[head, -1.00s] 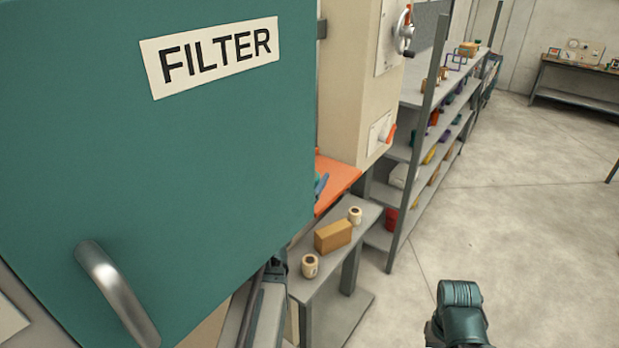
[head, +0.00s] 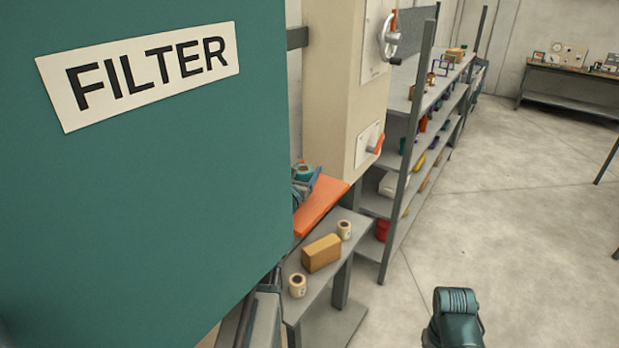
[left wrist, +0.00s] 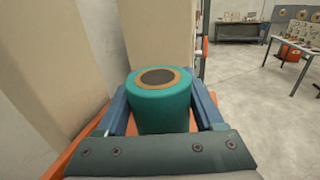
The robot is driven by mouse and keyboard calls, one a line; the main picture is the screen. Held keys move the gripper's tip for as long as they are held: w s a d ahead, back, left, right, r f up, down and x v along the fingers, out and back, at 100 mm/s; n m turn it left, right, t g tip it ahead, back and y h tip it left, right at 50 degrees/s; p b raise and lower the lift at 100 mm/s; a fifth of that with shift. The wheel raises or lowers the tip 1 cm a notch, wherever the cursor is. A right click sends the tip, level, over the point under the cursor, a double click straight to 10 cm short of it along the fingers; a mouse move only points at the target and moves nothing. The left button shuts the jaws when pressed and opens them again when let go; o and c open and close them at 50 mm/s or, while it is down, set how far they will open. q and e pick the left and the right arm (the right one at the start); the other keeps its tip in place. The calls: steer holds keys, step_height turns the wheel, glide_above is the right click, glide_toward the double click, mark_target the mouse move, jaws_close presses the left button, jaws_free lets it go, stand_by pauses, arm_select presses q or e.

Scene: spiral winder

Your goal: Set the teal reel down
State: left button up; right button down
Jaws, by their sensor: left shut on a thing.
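The teal reel (left wrist: 162,105) stands upright in the left wrist view, with a tan ring and a dark centre on its top. The blue fingers of my left gripper (left wrist: 162,93) are shut on it from both sides. In the head view the reel (head: 305,171) and my left gripper (head: 303,184) show small, partly hidden by the teal FILTER cabinet. They are over or beside the orange shelf (head: 322,206); whether the reel's bottom touches it cannot be seen.
The FILTER cabinet (head: 150,190) fills the left of the head view. A beige machine (head: 335,110) with a crank stands behind the orange shelf. A grey bench (head: 345,255) below holds a cardboard box (head: 321,253) and two pale rolls. Open floor lies to the right.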

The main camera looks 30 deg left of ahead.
arm_select(q)
steer(key=shift+r, duration=0.2)
steer(key=shift+w+a+f+b, duration=0.2)
steer(key=shift+w+f+b, duration=0.2)
steer(key=shift+w, duration=0.15)
steer(key=shift+w+a+f+b, duration=0.2)
steer(key=shift+w+f+b, duration=0.15)
steer(key=shift+w, duration=0.15)
step_height(320, 180, down, 3)
steer(key=shift+r+b, duration=0.2)
steer(key=shift+b, duration=0.95)
steer(key=shift+s, duration=0.1)
steer(key=shift+r, duration=0.1)
